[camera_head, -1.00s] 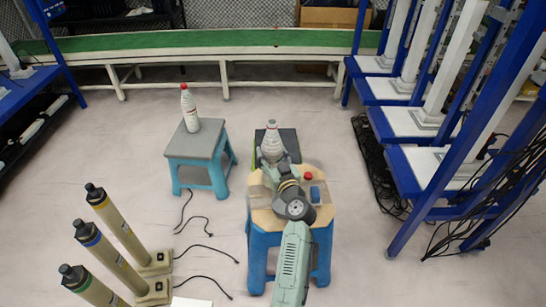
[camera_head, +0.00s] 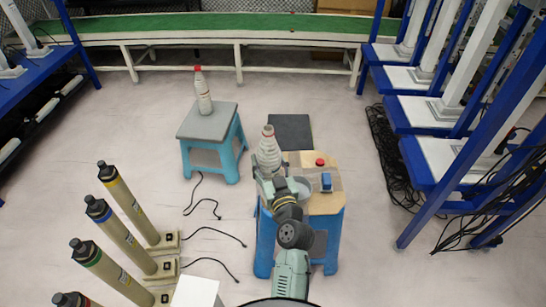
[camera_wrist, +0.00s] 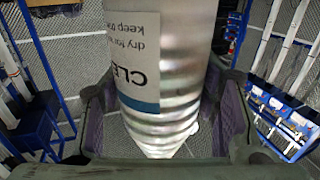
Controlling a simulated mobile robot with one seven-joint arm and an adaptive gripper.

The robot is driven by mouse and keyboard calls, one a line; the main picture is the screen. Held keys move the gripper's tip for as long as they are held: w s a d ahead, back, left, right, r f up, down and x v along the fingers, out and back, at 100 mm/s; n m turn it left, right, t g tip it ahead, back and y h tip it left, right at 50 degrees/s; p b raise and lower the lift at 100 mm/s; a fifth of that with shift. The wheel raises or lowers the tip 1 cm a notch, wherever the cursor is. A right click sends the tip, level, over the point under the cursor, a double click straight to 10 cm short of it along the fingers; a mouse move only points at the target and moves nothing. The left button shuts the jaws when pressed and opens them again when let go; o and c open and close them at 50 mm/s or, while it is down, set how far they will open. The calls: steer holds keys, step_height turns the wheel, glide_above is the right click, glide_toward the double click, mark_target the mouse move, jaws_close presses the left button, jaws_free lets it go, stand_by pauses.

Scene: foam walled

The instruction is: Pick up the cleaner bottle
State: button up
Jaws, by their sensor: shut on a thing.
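The cleaner bottle (camera_head: 268,150) is pale grey-white with a ribbed, tapering end and thin red marks. In the wrist view the bottle (camera_wrist: 165,70) fills the middle, and its label shows upside-down letters "CLE". My gripper (camera_head: 267,173) is shut on it, with one finger on each side of its body in the wrist view (camera_wrist: 165,118). The bottle is at the left edge of the wood-topped blue stool (camera_head: 328,203). My arm hides its lower part, and I cannot tell its exact height above the stool.
A white bottle with a red cap (camera_head: 203,92) stands on the grey-topped teal stool (camera_head: 207,121) at left. A small blue item (camera_head: 326,182) and a red item (camera_head: 320,162) lie on the wooden top. Several tan cylinders stand at lower left. Blue racks flank the floor.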

steer(key=shift+s+a+r, duration=0.1)
steer(key=shift+s+a, duration=0.1)
steer(key=shift+s, duration=0.4)
steer(key=shift+s+a+r, duration=0.1)
steer(key=shift+s+a, duration=0.1)
steer(key=shift+s, duration=0.4)
